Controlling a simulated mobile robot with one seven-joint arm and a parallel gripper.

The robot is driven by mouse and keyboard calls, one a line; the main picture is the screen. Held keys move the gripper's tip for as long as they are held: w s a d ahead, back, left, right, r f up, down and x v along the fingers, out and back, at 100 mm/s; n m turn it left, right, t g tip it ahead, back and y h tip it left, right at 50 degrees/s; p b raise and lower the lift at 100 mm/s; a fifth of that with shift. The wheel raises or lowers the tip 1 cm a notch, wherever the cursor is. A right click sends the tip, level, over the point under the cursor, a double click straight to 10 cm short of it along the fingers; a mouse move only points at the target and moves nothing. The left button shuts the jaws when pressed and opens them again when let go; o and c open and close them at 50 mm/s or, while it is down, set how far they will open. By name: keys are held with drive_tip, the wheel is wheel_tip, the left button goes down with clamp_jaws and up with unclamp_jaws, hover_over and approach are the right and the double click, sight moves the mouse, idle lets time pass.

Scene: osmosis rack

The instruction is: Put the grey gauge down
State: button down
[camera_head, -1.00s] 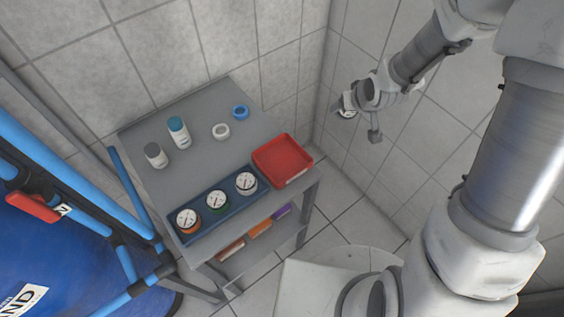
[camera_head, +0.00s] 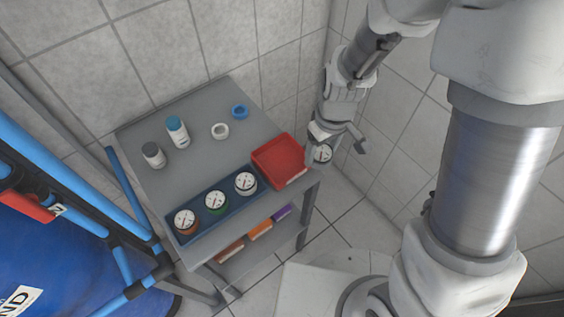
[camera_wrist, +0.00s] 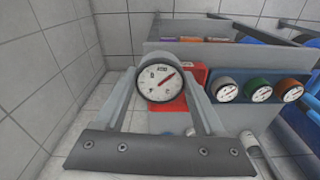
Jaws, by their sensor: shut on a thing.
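The grey gauge (camera_wrist: 160,84) has a white round dial with a red needle. In the wrist view it sits between the two fingers of my gripper (camera_wrist: 165,100), which is shut on it. In the head view my gripper (camera_head: 320,140) holds the gauge (camera_head: 321,153) just right of the red tray (camera_head: 278,160), near the right edge of the grey table. The gauge looks clear of the table top, but its exact height is hard to tell. The fingers are partly hidden in the head view.
A blue holder (camera_head: 199,238) at the table's front carries orange, green and white-rimmed gauges. Two bottles (camera_head: 177,132), a white ring (camera_head: 220,131) and a blue ring (camera_head: 240,111) stand behind. The table's middle (camera_head: 205,165) is bare. A blue-railed frame (camera_head: 75,210) stands left.

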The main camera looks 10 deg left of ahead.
drive_tip(key=s, duration=0.1)
drive_tip(key=s+n, duration=0.1)
drive_tip(key=shift+s+a+g+h, duration=0.3)
drive_tip(key=shift+s+a, duration=0.05)
drive_tip(key=shift+a, duration=0.05)
hover_over(282, 163)
wheel_tip(282, 163, down, 7)
drive_tip(key=shift+r+p, duration=0.1)
drive_tip(key=shift+p, duration=0.25)
drive_tip(key=shift+f, duration=2)
unclamp_jaws()
drive_tip(key=shift+r, duration=0.1)
